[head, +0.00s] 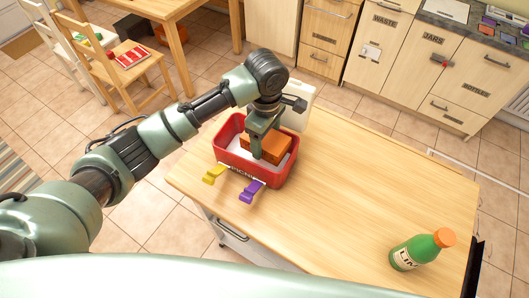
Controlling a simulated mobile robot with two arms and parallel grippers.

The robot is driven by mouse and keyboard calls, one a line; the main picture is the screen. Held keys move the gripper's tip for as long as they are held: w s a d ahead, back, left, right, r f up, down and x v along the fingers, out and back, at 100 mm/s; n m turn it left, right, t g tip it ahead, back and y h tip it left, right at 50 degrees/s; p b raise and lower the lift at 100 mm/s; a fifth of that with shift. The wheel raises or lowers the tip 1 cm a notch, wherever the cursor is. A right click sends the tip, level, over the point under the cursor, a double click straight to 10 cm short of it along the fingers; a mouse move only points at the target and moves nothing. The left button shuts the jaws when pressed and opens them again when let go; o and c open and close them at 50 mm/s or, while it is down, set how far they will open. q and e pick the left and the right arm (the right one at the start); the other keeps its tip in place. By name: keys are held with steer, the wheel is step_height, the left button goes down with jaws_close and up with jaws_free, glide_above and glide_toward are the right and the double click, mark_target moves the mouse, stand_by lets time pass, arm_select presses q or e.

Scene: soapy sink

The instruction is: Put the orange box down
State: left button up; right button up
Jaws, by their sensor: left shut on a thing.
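The orange box (279,149) is inside a red tub (232,162) with a white inside, at the left end of the wooden island top. My left gripper (257,153) reaches down into the tub from above and is shut on the orange box. Whether the box touches the tub's floor I cannot tell. My right gripper is not in view.
A yellow clip (214,174) and a purple clip (251,191) lie at the tub's front. A white object (299,105) stands behind it. A green bottle with an orange cap (419,251) is at the front right. The middle of the wooden top (360,180) is clear.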

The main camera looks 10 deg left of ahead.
mark_target(266, 146)
arm_select(q)
step_height(266, 146, down, 3)
steer(key=shift+f, duration=0.1)
step_height(266, 146, down, 4)
steer(key=shift+r+p, duration=0.25)
steer(key=shift+p, duration=0.15)
steer(key=shift+f, duration=0.3)
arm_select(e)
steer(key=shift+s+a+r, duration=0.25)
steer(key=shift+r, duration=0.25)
arm_select(q)
steer(key=shift+f, duration=0.1)
steer(key=o, duration=1.3)
steer(key=shift+f, duration=0.1)
step_height(266, 146, up, 12)
steer(key=shift+r+b, duration=0.2)
steer(key=shift+b, duration=0.6)
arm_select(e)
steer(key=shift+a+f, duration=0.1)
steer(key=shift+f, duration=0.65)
